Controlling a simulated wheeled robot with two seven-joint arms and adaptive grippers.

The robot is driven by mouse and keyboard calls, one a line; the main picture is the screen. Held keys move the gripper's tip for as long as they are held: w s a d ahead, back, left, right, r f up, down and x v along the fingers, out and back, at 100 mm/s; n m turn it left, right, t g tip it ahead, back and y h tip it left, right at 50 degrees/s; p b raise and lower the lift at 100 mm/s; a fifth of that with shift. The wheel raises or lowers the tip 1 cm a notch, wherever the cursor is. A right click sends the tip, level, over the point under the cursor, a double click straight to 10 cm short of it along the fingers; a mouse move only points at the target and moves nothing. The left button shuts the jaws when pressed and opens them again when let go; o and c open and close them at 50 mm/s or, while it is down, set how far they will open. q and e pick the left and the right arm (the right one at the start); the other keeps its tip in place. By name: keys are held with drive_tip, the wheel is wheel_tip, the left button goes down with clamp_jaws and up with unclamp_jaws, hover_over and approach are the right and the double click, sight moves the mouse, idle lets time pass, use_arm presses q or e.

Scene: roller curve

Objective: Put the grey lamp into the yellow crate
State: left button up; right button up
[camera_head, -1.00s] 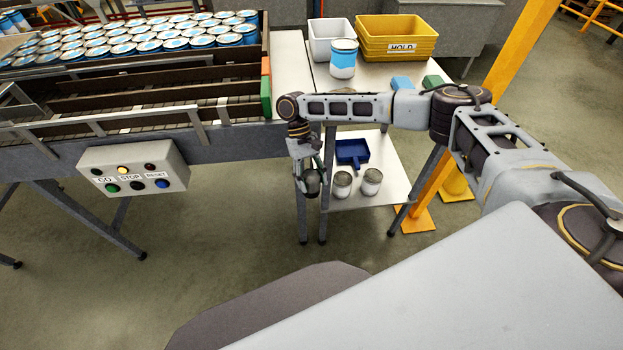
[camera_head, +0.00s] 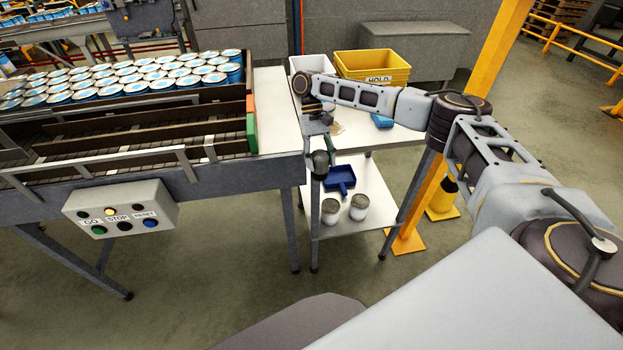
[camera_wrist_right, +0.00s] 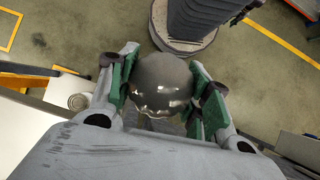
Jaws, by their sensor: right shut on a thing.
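The grey lamp (camera_wrist_right: 162,84) shows in the right wrist view as a shiny dark dome between the green-padded fingers of my right gripper (camera_wrist_right: 165,98). The gripper is shut on it. In the head view the lamp (camera_head: 320,164) hangs below my right wrist, clear of the lower shelf, in front of the table's near left leg. The yellow crate (camera_head: 372,68) with a HOLD label stands at the back of the tabletop, beyond my right forearm and apart from the lamp. My left gripper is not in view.
A white bin (camera_head: 311,63) stands left of the crate. A blue object (camera_head: 382,121) lies on the tabletop. The lower shelf holds a blue dustpan (camera_head: 340,180) and two cans (camera_head: 359,207). A yellow post (camera_head: 490,75) rises at right; the conveyor (camera_head: 130,140) is at left.

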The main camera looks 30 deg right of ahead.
drive_tip(key=w+d+r+n+t+h, duration=0.3)
drive_tip(key=d+r+n+h, duration=0.1)
drive_tip(key=d+r+n, duration=0.6)
drive_tip(key=w+d+r+n+t+h+p, duration=0.1)
drive_tip(key=w+d+r+n+t+h, duration=0.2)
drive_tip(key=d+r+n, duration=0.7)
drive_tip(key=shift+w+r+h, duration=0.15)
drive_tip(key=shift+r+h, duration=0.35)
drive_tip(key=shift+r, duration=0.05)
idle(1.6)
drive_tip(key=shift+d+n+t, duration=0.25)
drive_tip(key=shift+n+t, duration=0.05)
drive_tip(key=shift+d+r+n, duration=0.1)
drive_tip(key=shift+n, duration=0.4)
drive_tip(key=shift+r+n+t+y, duration=0.1)
drive_tip(key=shift+n+t+y, duration=0.2)
drive_tip(key=shift+n+t, duration=1.15)
